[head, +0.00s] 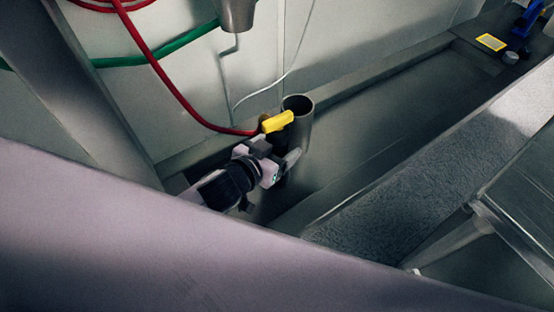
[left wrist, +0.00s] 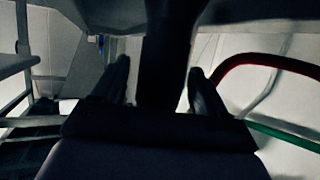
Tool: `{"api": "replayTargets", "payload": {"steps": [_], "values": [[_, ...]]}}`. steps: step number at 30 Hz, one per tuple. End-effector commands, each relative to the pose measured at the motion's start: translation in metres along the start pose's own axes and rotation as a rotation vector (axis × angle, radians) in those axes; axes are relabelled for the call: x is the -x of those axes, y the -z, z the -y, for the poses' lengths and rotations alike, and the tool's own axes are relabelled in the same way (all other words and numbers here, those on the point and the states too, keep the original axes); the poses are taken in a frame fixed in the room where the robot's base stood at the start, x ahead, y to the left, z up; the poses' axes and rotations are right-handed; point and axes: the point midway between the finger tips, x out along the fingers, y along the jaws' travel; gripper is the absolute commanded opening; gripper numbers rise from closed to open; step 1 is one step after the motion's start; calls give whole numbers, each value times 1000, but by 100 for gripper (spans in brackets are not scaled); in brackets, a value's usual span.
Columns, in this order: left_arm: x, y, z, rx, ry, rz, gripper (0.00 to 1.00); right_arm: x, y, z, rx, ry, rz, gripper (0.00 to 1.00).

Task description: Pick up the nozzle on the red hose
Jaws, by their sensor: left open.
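The red hose (head: 160,72) hangs down from the upper left and runs to a yellow nozzle (head: 277,121). The nozzle lies at the rim of an upright, open metal tube (head: 306,130). My left gripper (head: 279,156) is just below the nozzle, in front of the tube, with its fingers apart. In the left wrist view, the fingers (left wrist: 160,85) stand on either side of a dark upright shape; I cannot tell whether they touch it. The red hose (left wrist: 268,60) curves at the right there. The yellow nozzle does not show in that view. My right gripper is not seen.
A green hose (head: 150,60) crosses behind the red one. A metal vessel (head: 236,14) hangs above, and a thin white cable (head: 285,75) runs down the wall panel.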

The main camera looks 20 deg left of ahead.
Motion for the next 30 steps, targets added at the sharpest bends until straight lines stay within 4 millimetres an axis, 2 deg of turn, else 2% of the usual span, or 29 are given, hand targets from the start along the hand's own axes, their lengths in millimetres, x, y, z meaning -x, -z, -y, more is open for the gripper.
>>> {"api": "replayTargets", "payload": {"steps": [6, 8, 13, 25, 30], "values": [[-1, 0, 0, 1, -1, 0, 73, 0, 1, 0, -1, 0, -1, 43], [-1, 0, 0, 0, -1, 0, 57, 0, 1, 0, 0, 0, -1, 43], [0, 0, 0, 0, -1, 1, 1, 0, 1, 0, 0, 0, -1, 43], [1, 4, 0, 0, -1, -4, 0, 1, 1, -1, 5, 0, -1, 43], [6, 18, 0, -1, -1, -7, 0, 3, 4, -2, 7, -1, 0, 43]]}}
